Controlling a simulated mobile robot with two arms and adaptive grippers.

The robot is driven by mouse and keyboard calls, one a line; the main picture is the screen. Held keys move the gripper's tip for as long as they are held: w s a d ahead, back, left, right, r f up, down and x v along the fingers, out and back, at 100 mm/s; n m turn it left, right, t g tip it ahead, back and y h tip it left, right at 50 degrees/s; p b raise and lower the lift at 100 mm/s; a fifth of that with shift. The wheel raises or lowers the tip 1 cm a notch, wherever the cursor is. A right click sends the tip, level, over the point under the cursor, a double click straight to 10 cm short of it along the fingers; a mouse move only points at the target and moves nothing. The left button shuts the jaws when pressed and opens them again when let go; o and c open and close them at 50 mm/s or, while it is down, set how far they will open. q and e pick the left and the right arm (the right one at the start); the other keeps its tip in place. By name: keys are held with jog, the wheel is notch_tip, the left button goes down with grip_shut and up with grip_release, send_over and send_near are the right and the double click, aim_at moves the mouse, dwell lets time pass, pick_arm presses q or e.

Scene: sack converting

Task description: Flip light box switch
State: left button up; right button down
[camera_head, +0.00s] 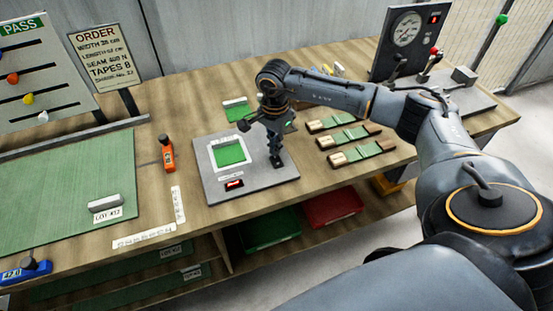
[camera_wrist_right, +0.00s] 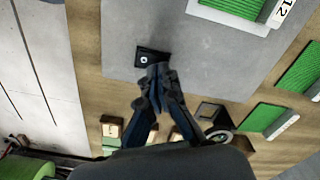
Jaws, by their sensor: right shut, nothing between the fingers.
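The light box is a flat grey panel (camera_head: 207,185) on the bench, with a bright white window holding a green swatch (camera_head: 230,153). It also shows as a grey surface in the wrist view (camera_wrist_right: 190,65). A small black switch with a white ring mark (camera_wrist_right: 150,57) sits on it near the edge. In the head view my gripper covers that spot. My right gripper (camera_head: 277,165) points down over the right side of the panel. Its fingers (camera_wrist_right: 160,75) are shut and empty, with the tips right at the switch; I cannot tell whether they touch. My left gripper is not in view.
A small red-lit display (camera_head: 234,184) is at the panel's front. Green swatches on wooden strips (camera_head: 355,140) lie right of the panel, and an orange tool (camera_head: 167,154) lies left. A gauge stand (camera_head: 405,38) is at the back right. Bins (camera_head: 333,207) are below.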

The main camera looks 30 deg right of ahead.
jog(key=shift+f+b, duration=0.85)
jog(key=shift+f, duration=0.2)
dwell(0.9)
jog(key=shift+r+p, duration=1.95)
jog(key=shift+r, duration=1.65)
jog(key=shift+f, duration=0.1)
